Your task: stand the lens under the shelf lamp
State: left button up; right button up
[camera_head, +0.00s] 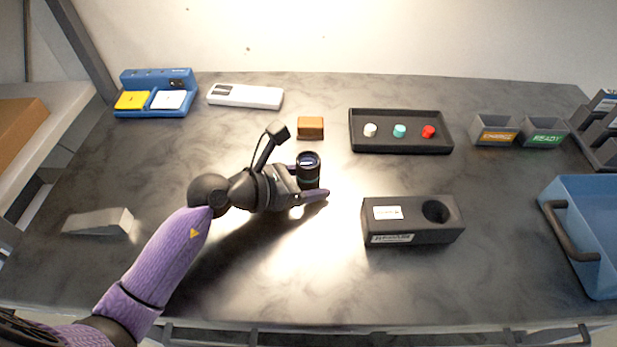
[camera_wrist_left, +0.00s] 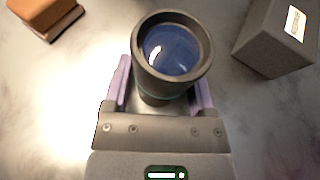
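The lens (camera_head: 308,170) is a short black cylinder with a thin green ring, upright on the table left of centre. In the left wrist view its dark rim and bluish glass (camera_wrist_left: 172,48) face the camera. My left gripper (camera_head: 309,182) is around the lens, one finger on each side. The fingers look spread, with a small gap beside the lens in the wrist view (camera_wrist_left: 163,90). The lens's base is partly hidden. No lamp shows; a white shelf (camera_head: 50,135) with a brown box stands at the left edge. My right gripper is not in view.
A dark block with a round hole (camera_head: 385,228) stands right of the lens. An orange-brown block (camera_head: 311,127) is behind it. A black tray (camera_head: 400,148) holds coloured knobs. A blue bin (camera_head: 590,200) is far right; a grey wedge (camera_head: 100,222) is left. The front middle is clear.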

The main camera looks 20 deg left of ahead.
pick_arm(q)
jog(key=shift+o, duration=1)
jog(key=shift+f, duration=0.15)
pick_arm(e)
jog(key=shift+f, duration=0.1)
pick_arm(q)
jog(key=shift+r, duration=0.3)
jog(key=shift+s+a+r+p, duration=0.1)
jog(key=shift+s+r+p, duration=0.05)
jog(key=shift+r+p, duration=0.45)
jog(key=p+v, duration=0.1)
jog(key=v, duration=1)
jog(key=shift+s+a+f, duration=0.1)
jog(key=shift+f, duration=0.05)
jog(key=shift+s+a, duration=0.1)
jog(key=shift+s, duration=0.05)
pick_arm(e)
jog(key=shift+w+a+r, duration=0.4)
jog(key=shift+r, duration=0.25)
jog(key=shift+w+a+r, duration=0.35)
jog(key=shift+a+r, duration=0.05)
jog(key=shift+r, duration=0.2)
pick_arm(q)
jog(key=shift+r, duration=0.2)
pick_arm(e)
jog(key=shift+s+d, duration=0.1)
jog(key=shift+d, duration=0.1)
